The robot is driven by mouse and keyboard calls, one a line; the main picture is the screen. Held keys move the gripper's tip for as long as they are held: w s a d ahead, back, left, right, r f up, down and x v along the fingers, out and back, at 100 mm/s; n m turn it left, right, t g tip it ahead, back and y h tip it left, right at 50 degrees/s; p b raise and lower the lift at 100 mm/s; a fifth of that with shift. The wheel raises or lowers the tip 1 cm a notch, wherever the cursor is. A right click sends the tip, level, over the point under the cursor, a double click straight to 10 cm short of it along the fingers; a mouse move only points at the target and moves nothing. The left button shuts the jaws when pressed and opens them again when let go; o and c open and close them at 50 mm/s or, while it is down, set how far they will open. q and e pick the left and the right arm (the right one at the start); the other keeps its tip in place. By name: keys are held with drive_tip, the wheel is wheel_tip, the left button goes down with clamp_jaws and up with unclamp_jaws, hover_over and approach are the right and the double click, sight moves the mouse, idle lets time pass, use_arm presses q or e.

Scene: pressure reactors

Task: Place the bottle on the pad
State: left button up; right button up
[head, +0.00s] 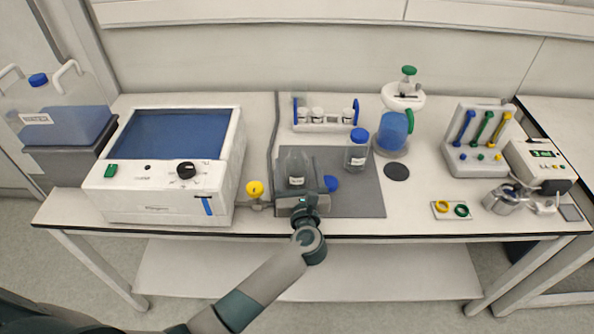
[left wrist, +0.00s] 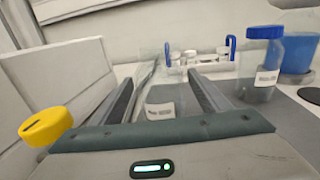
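A clear, uncapped bottle (head: 296,165) with a white label stands on a grey mat (head: 356,203) near the bench's front. A small dark round pad (head: 396,171) lies on the bench to the right of the mat. My left gripper (head: 303,197) is low at the front of the bottle. In the left wrist view its fingers (left wrist: 160,85) are spread, with the labelled clear bottle (left wrist: 160,108) showing between and beyond them. Contact with the glass cannot be made out. My right gripper is not in view.
A blue cap (head: 331,184) lies beside the bottle. A blue-capped bottle (head: 357,152) stands at the mat's right. A blue vessel (head: 393,132) stands behind the round pad. A yellow knob (head: 255,188) and white bath unit (head: 165,175) are left.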

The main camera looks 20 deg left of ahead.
sight(297, 152)
use_arm(q)
drive_tip(key=c, duration=1.1)
drive_tip(key=shift+c, duration=0.2)
drive_tip(key=shift+r, duration=0.15)
wheel_tip(297, 152, up, 10)
drive_tip(key=shift+f, duration=0.1)
